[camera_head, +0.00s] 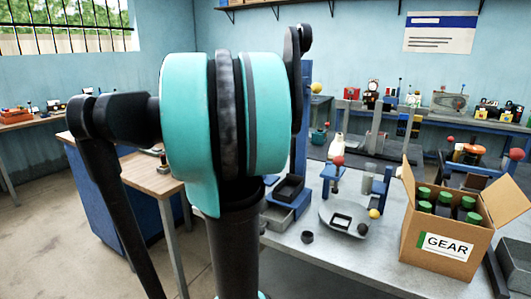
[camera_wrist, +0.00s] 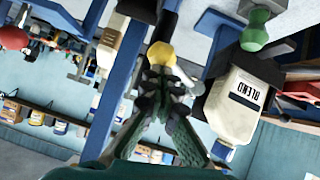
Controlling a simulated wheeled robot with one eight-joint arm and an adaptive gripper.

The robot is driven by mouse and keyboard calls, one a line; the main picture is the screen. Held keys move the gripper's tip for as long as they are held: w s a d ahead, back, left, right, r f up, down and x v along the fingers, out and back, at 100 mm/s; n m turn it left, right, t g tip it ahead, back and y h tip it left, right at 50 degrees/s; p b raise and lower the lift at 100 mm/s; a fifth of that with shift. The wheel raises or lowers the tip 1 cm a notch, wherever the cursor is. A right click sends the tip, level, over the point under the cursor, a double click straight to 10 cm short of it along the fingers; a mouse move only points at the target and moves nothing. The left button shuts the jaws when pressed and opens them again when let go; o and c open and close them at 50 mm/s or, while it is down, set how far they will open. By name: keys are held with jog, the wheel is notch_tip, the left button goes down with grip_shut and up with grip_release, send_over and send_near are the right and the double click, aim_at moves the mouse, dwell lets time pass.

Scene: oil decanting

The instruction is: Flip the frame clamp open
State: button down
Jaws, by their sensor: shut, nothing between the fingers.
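In the wrist view my gripper (camera_wrist: 162,82) is shut with nothing between its fingers. Its tips are right at a yellow knob (camera_wrist: 161,54), which shows just beyond them; whether they touch it I cannot tell. A blue frame post (camera_wrist: 112,95) runs slanted to the left of the fingers. In the head view a blue post (camera_head: 302,125) rises just right of my arm, with a yellow ball (camera_head: 316,88) beside its upper part. These look like the frame and its clamp knob; the hinge of the clamp cannot be made out. My gripper is hidden behind my arm in the head view.
A white container labelled BLEND (camera_wrist: 232,105) is close right of my fingers, with a green knob (camera_wrist: 255,32) above it. A GEAR box (camera_head: 440,236) with green-capped bottles, a round plate (camera_head: 350,216) and a dark tray (camera_head: 289,188) crowd the grey bench (camera_head: 340,268).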

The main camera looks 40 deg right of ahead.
jog(key=shift+s+f+m+t+y, duration=0.1)
jog(key=shift+f+m+t+y, duration=0.2)
jog(key=shift+f+m+t, duration=0.15)
jog(key=shift+d+r, duration=0.1)
dwell(0.4)
